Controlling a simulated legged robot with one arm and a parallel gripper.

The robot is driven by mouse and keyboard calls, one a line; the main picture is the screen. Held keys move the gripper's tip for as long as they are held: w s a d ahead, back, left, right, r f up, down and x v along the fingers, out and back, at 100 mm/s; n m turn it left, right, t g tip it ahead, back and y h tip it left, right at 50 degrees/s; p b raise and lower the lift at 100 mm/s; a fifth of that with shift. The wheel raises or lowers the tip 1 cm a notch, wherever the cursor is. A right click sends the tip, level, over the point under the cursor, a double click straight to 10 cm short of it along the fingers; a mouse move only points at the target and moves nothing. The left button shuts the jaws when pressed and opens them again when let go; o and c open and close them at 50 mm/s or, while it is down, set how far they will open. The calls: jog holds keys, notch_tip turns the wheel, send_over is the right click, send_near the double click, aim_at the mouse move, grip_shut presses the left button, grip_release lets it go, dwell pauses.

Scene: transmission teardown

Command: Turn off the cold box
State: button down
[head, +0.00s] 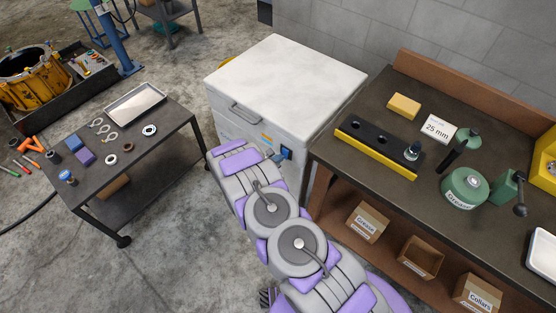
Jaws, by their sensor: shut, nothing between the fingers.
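The cold box (285,75) is a white chest with a flat closed lid and a grey handle on its front. A small dark-and-blue switch panel (287,153) sits low at the right of its front face. Its setting is too small to read. My grey and purple arm reaches up from the bottom to the front of the box and hides much of that face. My gripper (277,158) is small and partly hidden at the arm's end, shut and empty, just left of the switch panel. I cannot tell whether it touches the panel.
A workbench (365,95) stands close on the right, with a yellow-edged black block (377,147), a green grease tin (464,187) and boxes on its lower shelf. A wheeled cart (135,175) with small parts stands left. Bare concrete floor lies between cart and box.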

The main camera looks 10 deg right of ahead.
dwell(0.3)
jog(key=shift+w+d+t+h+p, duration=0.25)
jog(key=shift+t+h+p, duration=0.15)
jog(key=shift+p, duration=0.4)
